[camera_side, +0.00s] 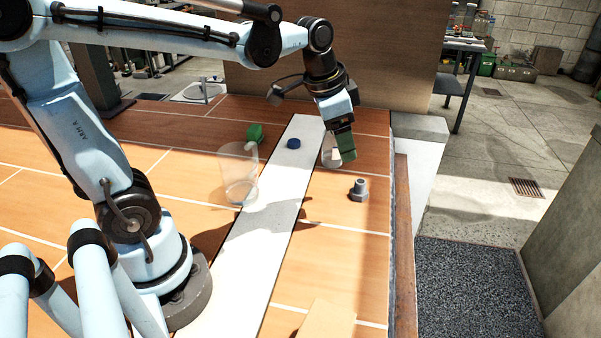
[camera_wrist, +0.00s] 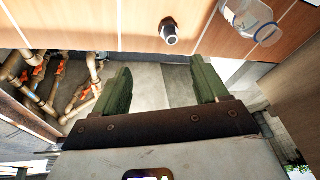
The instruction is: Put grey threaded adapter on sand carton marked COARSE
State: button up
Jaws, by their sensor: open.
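The grey threaded adapter (camera_side: 359,190) stands on the orange-brown tiled deck, right of the pale strip. It also shows in the wrist view (camera_wrist: 170,33), beyond the space between my fingers. My gripper (camera_side: 340,152) is behind the adapter in the side view, higher up and apart from it. In the wrist view its two green fingers (camera_wrist: 162,80) are spread with nothing between them. A plain tan box (camera_side: 327,321) at the bottom edge of the side view may be the sand carton; it is cut off and no COARSE marking is readable.
A clear cup (camera_side: 238,175), a green cap (camera_side: 254,132) and a blue cap (camera_side: 293,143) are left of the adapter. Pipes with orange valves (camera_wrist: 50,92) lie below the deck edge. Deck between adapter and box is clear.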

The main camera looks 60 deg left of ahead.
jog(key=w+a+f+m+g, duration=0.2)
jog(key=w+f+m, duration=0.15)
jog(key=w, duration=0.35)
send_over(360, 181)
jog(key=shift+m+g+h, duration=0.3)
jog(key=shift+m+g, duration=0.05)
jog(key=shift+g, duration=0.05)
notch_tip(360, 181, down, 6)
jog(key=shift+w+a+f, duration=0.1)
jog(key=shift+a+f, duration=0.05)
jog(key=shift+d+f, duration=0.2)
jog(key=shift+f, duration=2.65)
jog(key=c, duration=1.2)
